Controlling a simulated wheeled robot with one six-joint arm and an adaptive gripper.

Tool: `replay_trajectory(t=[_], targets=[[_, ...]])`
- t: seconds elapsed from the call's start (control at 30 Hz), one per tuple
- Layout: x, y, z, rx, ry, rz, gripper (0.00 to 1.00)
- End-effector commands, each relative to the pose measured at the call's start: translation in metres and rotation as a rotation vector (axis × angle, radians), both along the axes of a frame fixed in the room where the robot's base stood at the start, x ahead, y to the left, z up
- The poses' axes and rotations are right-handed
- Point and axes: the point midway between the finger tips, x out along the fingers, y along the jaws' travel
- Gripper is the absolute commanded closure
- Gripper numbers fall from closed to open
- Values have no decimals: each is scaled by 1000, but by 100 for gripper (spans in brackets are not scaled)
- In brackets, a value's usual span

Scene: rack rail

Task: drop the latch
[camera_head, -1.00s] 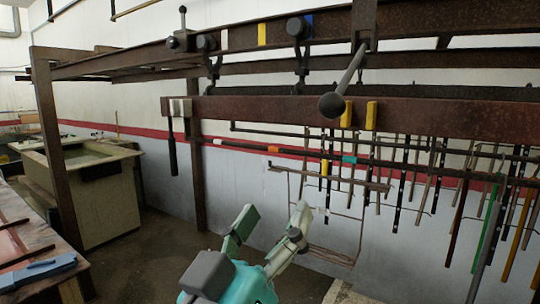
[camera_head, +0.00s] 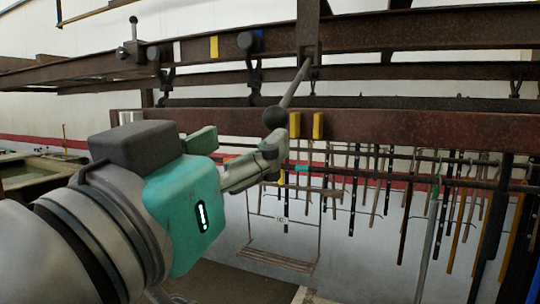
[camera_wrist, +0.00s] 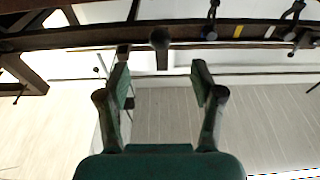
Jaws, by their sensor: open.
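The latch appears to be the grey lever with a dark ball knob (camera_head: 275,117). It hangs tilted from a bracket on the upper rusty beam, with the ball down and to the left, before the lower beam. The ball also shows at the top centre of the wrist view (camera_wrist: 159,38), beyond and between my fingertips. My gripper (camera_head: 274,146), teal with grey-green fingers, is just below the ball in the head view. Its fingers (camera_wrist: 160,78) are apart with nothing between them. Whether a finger touches the ball I cannot tell.
The lower rusty beam (camera_head: 400,128) runs across behind the knob, with two yellow blocks (camera_head: 306,125) close to its right. Black clamps (camera_head: 254,75) hang from the upper beam to the left. Several rods (camera_head: 430,195) hang at the right. Open floor lies below.

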Motion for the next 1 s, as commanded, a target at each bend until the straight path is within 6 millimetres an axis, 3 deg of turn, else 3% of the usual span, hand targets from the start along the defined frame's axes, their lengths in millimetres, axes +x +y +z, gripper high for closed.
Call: replay_trajectory(t=[0.6, 1.0], targets=[[76, -28, 17, -1, 0, -1, 33], [94, -34, 20, 0, 0, 1, 33]])
